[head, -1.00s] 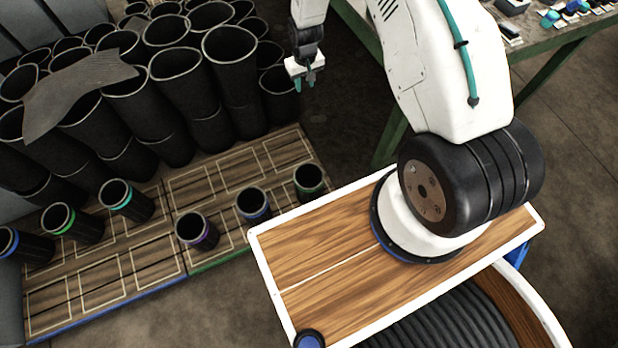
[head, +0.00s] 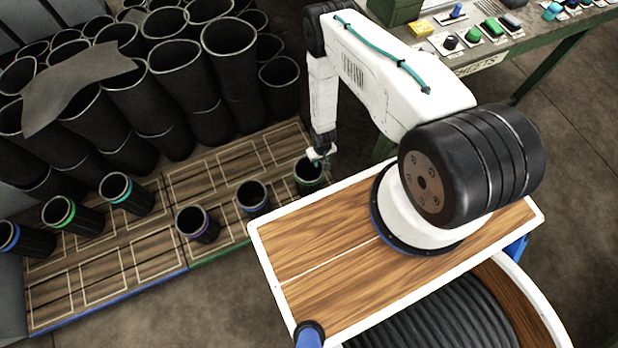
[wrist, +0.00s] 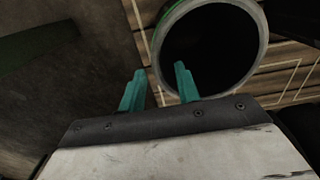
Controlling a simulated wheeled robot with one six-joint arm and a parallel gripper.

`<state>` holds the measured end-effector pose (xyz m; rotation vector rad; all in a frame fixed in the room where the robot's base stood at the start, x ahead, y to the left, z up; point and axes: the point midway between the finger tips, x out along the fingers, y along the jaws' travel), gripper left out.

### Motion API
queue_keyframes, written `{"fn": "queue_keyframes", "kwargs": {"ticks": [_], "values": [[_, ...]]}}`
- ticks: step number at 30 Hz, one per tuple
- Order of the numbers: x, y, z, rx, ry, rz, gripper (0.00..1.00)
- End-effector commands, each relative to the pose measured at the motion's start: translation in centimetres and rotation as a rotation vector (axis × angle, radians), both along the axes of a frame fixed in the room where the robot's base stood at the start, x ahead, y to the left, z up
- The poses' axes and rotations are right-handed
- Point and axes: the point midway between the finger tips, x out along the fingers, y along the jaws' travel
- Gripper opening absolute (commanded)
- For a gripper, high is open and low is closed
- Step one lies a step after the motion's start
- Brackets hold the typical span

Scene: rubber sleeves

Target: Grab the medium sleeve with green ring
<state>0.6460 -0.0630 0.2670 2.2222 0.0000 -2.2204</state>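A short black sleeve with a green ring (head: 309,173) stands upright at the right end of the pallet in the head view. Its round grey rim (wrist: 255,75) and dark opening fill the upper middle of the wrist view. My gripper (head: 321,155) is just above this sleeve's rim. In the wrist view my gripper (wrist: 159,68) has its two teal fingers apart, one outside the rim and one over the opening, with nothing held. Whether they touch the rim is unclear. Another, taller sleeve with a bright green ring (head: 60,214) stands at the left.
Short sleeves with a blue ring (head: 252,196) and a purple ring (head: 196,222) stand left of my gripper. A teal-ringed sleeve (head: 116,188) and a blue-ringed one (head: 12,236) stand farther left. Tall black sleeves (head: 180,75) crowd behind. A workbench (head: 540,40) is at upper right.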

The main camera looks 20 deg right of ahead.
Motion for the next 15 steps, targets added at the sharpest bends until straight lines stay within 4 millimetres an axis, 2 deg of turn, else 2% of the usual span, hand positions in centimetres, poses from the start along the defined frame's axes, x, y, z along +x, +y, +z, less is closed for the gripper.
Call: {"fn": "queue_keyframes", "kwargs": {"ticks": [6, 9, 15], "values": [[-0.6, -0.3, -3.3, 0.000, 0.001, -0.001, 0.33], [-0.5, -0.3, -4.4, 0.001, 0.001, 0.000, 0.33], [-0.4, -0.3, -4.8, 0.001, 0.001, 0.000, 0.33]]}}
